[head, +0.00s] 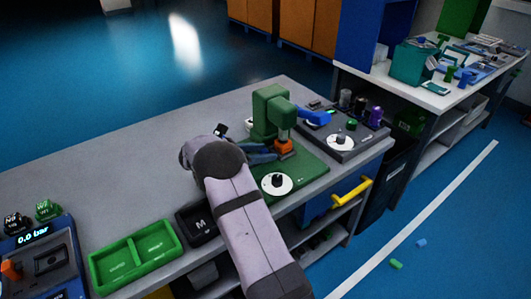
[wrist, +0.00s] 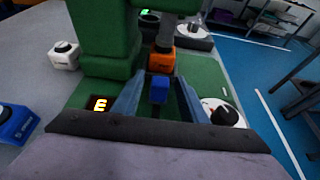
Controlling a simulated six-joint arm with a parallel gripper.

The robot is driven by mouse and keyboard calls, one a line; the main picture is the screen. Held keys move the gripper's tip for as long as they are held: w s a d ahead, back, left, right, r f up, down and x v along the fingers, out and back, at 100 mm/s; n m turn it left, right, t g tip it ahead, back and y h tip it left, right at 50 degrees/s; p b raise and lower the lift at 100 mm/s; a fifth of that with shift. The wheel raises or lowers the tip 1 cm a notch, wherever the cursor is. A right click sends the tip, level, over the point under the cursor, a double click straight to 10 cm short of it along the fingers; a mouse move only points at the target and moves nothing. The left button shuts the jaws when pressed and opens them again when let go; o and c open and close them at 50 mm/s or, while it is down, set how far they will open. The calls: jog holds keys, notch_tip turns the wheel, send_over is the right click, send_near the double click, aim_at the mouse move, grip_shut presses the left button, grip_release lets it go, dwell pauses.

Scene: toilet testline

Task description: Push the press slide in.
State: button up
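My gripper (wrist: 159,76) reaches in low beside the press column. Its two fingers are apart, one either side of the blue block, with visible gaps. In the head view my arm hides part of the base.
A grey panel (head: 344,137) stands beyond the press. A green tray (head: 135,256) and black box (head: 198,222) lie nearer. The back-left bench is clear.

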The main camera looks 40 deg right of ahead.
jog(key=shift+b+v, duration=0.35)
jog(key=shift+v, duration=2.65)
jog(key=shift+r, duration=0.1)
notch_tip(320, 180, up, 7)
jog(key=p, duration=0.6)
jog(key=s+a+f+m+y+p, duration=0.1)
jog(key=s+a+m+y+p, duration=0.2)
jog(key=s, duration=1.1)
jog(key=s+a+f+m+y+p, duration=0.1)
jog(key=s+a+m+y+p, duration=0.2)
jog(key=s+a+m+y, duration=0.7)
jog(key=s+a+m, duration=0.4)
jog(key=a+m, duration=0.1)
jog(key=a, duration=0.5)
jog(key=shift+s, duration=0.25)
jog(key=shift+f, duration=0.1)
